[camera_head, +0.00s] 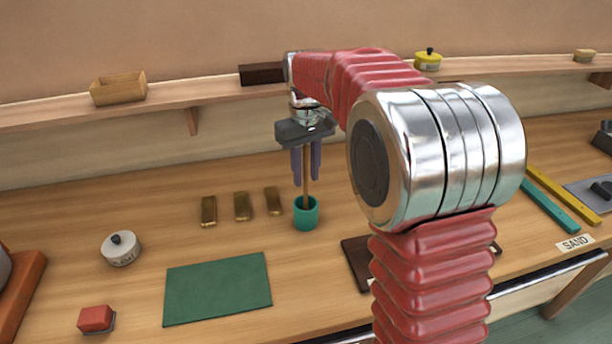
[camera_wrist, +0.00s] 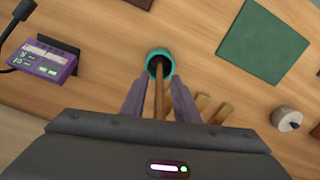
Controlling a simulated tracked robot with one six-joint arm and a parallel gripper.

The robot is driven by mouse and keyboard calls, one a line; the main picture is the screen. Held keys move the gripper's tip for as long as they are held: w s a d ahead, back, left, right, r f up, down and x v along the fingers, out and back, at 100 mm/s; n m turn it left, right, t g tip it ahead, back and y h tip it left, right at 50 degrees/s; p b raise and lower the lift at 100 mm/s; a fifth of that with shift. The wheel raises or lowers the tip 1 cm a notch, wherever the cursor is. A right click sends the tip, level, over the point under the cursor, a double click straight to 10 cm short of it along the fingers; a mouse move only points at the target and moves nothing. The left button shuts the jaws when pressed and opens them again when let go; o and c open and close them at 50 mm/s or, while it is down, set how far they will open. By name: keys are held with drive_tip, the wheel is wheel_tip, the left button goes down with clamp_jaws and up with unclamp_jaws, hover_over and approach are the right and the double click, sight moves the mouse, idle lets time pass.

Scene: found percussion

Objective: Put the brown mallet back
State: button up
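A teal cup (camera_head: 306,214) stands on the wooden bench, and it also shows in the wrist view (camera_wrist: 158,54). A thin brown stick, seemingly the brown mallet (camera_head: 306,190), stands nearly upright in the cup; in the wrist view it (camera_wrist: 159,95) runs from the cup up towards my palm. Its head is not visible. My gripper (camera_head: 306,172) points down above the cup. Its two purple fingers (camera_wrist: 158,85) are on either side of the stick, with visible gaps, so it is open around the stick and not closed on it.
Several brass bars (camera_head: 242,206) lie left of the cup, with a green mat (camera_head: 218,289) in front. A white lidded pot (camera_head: 121,249) and a red block (camera_head: 96,318) are further left. A purple device (camera_wrist: 40,57) shows in the wrist view. A shelf (camera_head: 210,96) runs behind.

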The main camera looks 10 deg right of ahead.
sight(306, 146)
wheel_tip(306, 146, up, 10)
drive_tip(key=shift+w+r, duration=0.1)
drive_tip(key=shift+w, duration=0.05)
drive_tip(key=shift+r, duration=0.3)
idle(0.7)
drive_tip(key=s+m+t, duration=0.2)
drive_tip(key=s+t, duration=0.1)
drive_tip(key=s, duration=1.2)
drive_tip(key=s+f+t, duration=0.1)
drive_tip(key=s+f, duration=0.3)
drive_tip(key=s, duration=0.2)
drive_tip(key=s+f+m+t, duration=0.1)
drive_tip(key=s+f, duration=0.3)
drive_tip(key=s, duration=0.3)
drive_tip(key=shift+s+f+t, duration=0.15)
drive_tip(key=shift+f+t, duration=0.15)
drive_tip(key=shift+t, duration=0.1)
